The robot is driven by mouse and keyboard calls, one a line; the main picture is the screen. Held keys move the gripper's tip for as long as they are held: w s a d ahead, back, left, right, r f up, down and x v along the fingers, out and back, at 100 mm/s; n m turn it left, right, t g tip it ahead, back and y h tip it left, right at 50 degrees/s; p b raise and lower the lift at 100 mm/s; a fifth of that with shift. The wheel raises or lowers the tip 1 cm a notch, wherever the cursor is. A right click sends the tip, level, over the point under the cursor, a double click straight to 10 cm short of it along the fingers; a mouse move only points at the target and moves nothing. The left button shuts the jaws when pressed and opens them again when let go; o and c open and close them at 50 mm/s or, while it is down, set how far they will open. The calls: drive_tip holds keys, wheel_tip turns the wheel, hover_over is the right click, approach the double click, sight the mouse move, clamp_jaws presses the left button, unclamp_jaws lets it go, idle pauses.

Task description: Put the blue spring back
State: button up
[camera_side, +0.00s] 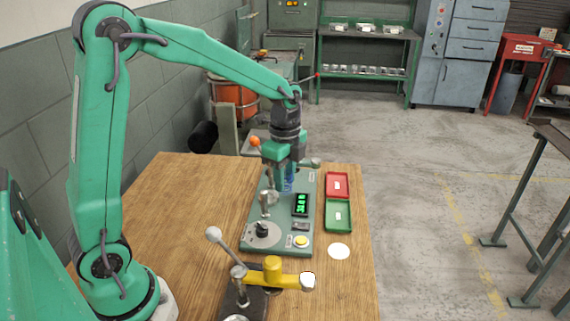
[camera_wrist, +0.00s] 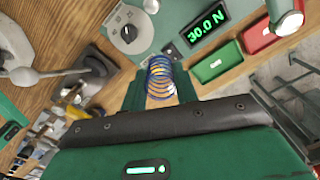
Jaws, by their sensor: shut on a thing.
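The blue spring (camera_wrist: 160,72) is an upright-looking coil between the two green fingers of my gripper (camera_wrist: 160,88) in the wrist view. My gripper is shut on it. In the side view, my gripper (camera_side: 287,180) points down over the back part of the grey-green machine plate (camera_side: 285,245), and a bit of the blue spring (camera_side: 289,184) shows between the fingers. The fingers hide most of the spring there. I cannot tell whether its lower end touches the plate. The machine's display (camera_side: 300,204) is lit green and reads 30.0 N in the wrist view (camera_wrist: 209,34).
A red tray (camera_side: 337,185) and a green tray (camera_side: 338,216) lie right of the plate, with a white disc (camera_side: 339,251) in front. A lever with an orange knob (camera_side: 254,141) stands close to my gripper. A yellow lever fixture (camera_side: 273,272) is in front. The table's left side is clear.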

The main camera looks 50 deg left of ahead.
idle(0.4)
drive_tip(key=shift+d+f, duration=0.15)
drive_tip(key=shift+d, duration=0.45)
drive_tip(key=s+d+f+m, duration=0.2)
drive_tip(key=d+m, duration=0.1)
drive_tip(key=d, duration=0.4)
drive_tip(key=s+d+f+m, duration=0.1)
drive_tip(key=s+d+m, duration=0.15)
drive_tip(key=d, duration=0.35)
drive_tip(key=shift+w+f, duration=0.2)
drive_tip(key=shift+f, duration=2.95)
drive_tip(key=shift+f, duration=0.1)
drive_tip(key=shift+f, duration=1.8)
drive_tip(key=shift+f, duration=0.1)
drive_tip(key=o, duration=1)
